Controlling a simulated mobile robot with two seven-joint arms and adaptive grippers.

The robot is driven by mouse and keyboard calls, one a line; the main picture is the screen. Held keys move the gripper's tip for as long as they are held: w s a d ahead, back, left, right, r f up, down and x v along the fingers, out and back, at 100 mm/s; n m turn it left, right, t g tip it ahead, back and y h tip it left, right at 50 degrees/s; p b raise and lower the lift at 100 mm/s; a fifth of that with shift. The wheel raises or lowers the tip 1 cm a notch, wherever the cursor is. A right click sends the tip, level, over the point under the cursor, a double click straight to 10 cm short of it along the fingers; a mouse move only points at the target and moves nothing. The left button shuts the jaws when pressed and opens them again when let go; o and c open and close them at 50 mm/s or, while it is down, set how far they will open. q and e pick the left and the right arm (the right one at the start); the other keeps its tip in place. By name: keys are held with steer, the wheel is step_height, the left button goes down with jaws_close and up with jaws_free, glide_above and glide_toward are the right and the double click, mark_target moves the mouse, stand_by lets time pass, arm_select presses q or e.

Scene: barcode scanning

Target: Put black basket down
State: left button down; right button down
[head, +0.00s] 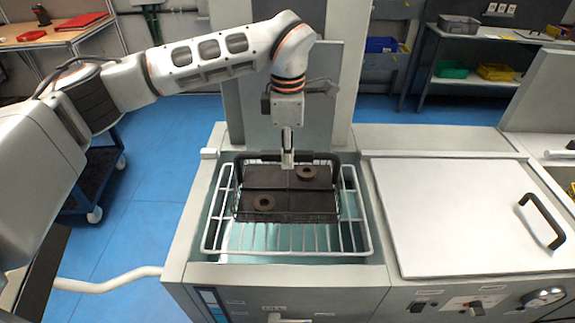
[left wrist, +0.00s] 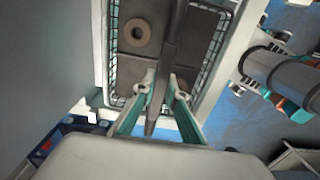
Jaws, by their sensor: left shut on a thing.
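The black wire basket (head: 240,209) sits in or just over a white wire rack (head: 357,226) in the open basin of the machine. My left gripper (head: 288,160) points down at the basket's back middle and is shut on the basket's dark handle bar. In the left wrist view the fingers (left wrist: 163,105) close around this bar, with the basket's wire side (left wrist: 215,50) beyond. Whether the basket's bottom touches the rack I cannot tell. My right gripper is not in view.
A flat white lid (head: 450,215) with a black handle (head: 541,220) lies to the right of the basin. A grey column (head: 340,95) stands close behind it. A blue cart (head: 100,175) and a shelf with bins (head: 450,70) stand farther off.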

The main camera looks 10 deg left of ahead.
mark_target(288, 188)
arm_select(q)
step_height(288, 188, down, 3)
steer(key=shift+r, duration=0.1)
steer(key=shift+f, duration=0.45)
steer(key=c, duration=2.1)
jaws_free()
steer(key=shift+f, duration=0.1)
steer(key=shift+o, duration=0.3)
